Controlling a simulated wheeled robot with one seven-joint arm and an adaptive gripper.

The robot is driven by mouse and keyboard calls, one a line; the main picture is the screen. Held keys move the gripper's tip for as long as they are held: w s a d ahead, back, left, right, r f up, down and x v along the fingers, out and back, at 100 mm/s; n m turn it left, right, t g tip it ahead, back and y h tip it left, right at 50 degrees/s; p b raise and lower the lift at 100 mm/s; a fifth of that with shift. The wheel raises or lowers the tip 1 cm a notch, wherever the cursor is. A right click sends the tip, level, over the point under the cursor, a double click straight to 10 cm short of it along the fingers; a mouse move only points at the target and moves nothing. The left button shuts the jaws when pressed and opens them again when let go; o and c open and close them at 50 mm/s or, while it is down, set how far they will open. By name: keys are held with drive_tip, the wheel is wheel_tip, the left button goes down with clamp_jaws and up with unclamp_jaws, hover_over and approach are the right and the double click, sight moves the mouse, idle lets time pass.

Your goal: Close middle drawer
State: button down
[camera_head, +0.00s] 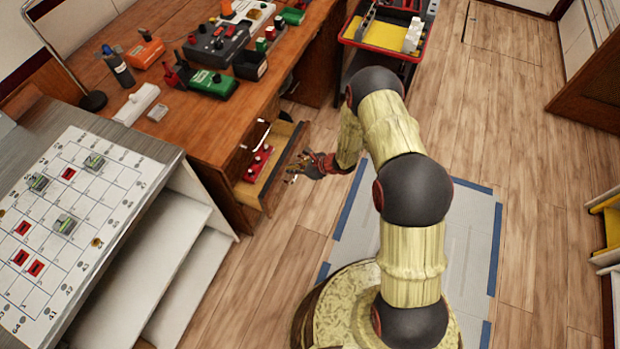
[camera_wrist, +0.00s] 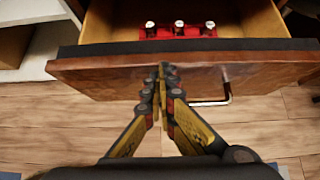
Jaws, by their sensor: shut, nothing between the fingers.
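An open wooden drawer (camera_head: 283,143) juts out of the desk (camera_head: 205,125) in the head view. Its brown front (camera_wrist: 100,80) and metal handle (camera_wrist: 222,92) show close up in the wrist view. A red block with several light knobs (camera_wrist: 180,30) lies inside; it also shows in the head view. I cannot tell for sure whether this is the middle drawer. My gripper (camera_wrist: 168,68) is shut and empty, its fingertips at the drawer front, left of the handle. I cannot tell whether they touch it. In the head view my gripper (camera_head: 303,168) is just right of the drawer.
Control boxes and a bottle (camera_head: 118,66) stand on the desk. A grey cabinet with a numbered panel (camera_head: 100,160) is at the left. A red-rimmed cart (camera_head: 385,35) stands at the back. The wooden floor right of my arm is mostly clear.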

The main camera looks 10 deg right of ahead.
drive_tip(key=w+a+b, duration=0.2)
drive_tip(key=w+a, duration=0.3)
drive_tip(key=a, duration=0.2)
drive_tip(key=shift+w+a, duration=0.2)
drive_tip(key=shift+a, duration=0.05)
